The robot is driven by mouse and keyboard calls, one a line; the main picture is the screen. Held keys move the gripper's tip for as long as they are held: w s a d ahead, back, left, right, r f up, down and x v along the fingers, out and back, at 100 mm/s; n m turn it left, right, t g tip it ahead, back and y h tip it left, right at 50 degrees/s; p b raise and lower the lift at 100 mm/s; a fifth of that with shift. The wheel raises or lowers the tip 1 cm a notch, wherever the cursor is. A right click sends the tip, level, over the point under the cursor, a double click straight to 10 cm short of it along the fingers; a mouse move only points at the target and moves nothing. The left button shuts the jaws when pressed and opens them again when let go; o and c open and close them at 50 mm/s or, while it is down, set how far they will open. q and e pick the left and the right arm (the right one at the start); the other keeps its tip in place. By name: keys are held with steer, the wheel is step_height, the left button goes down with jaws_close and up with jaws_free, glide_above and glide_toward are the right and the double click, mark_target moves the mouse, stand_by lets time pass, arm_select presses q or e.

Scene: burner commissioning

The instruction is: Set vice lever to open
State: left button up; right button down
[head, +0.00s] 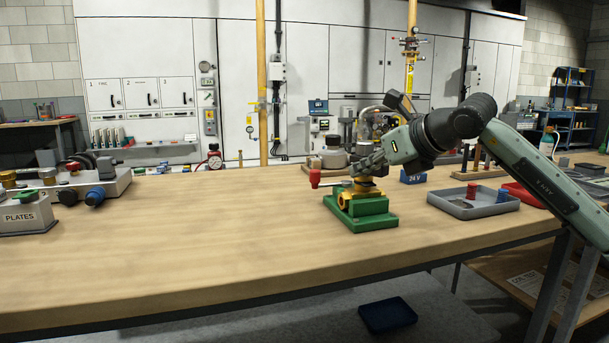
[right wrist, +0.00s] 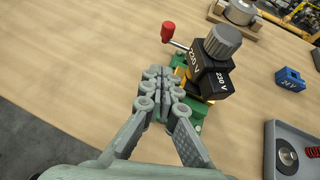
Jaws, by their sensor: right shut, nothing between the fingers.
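The green vice (head: 362,222) with yellow parts stands on the bench right of centre; it also shows in the right wrist view (right wrist: 199,108), partly hidden by my gripper. Its lever ends in a red knob (head: 315,178) that points left in the head view. In the right wrist view the red knob (right wrist: 168,32) sits past my fingertips, on a thin rod. A black block marked 230 V (right wrist: 208,75) with a grey knob is at the vice. My right gripper (head: 362,168) is shut and empty, over the vice; whether it touches anything is unclear. My left gripper is out of view.
A blue 24 V block (head: 413,177) stands behind the vice. A grey tray (head: 452,209) with small parts lies to the right, a red tray (head: 522,196) beyond it. A PLATES box (head: 25,217) is far left. The bench's middle left is clear.

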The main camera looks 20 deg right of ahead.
steer(key=p, duration=0.2)
glide_toward(318, 179)
steer(key=f, duration=0.2)
steer(key=w+f, duration=0.1)
steer(key=shift+a, duration=0.4)
steer(key=w, duration=0.2)
steer(key=shift+w+a, duration=0.35)
steer(key=shift+w+a+f+p, duration=0.1)
steer(key=shift+w+a+p, duration=0.2)
steer(key=shift+w, duration=0.45)
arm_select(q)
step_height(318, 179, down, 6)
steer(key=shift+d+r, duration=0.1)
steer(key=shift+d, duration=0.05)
arm_select(e)
steer(key=shift+h, duration=0.3)
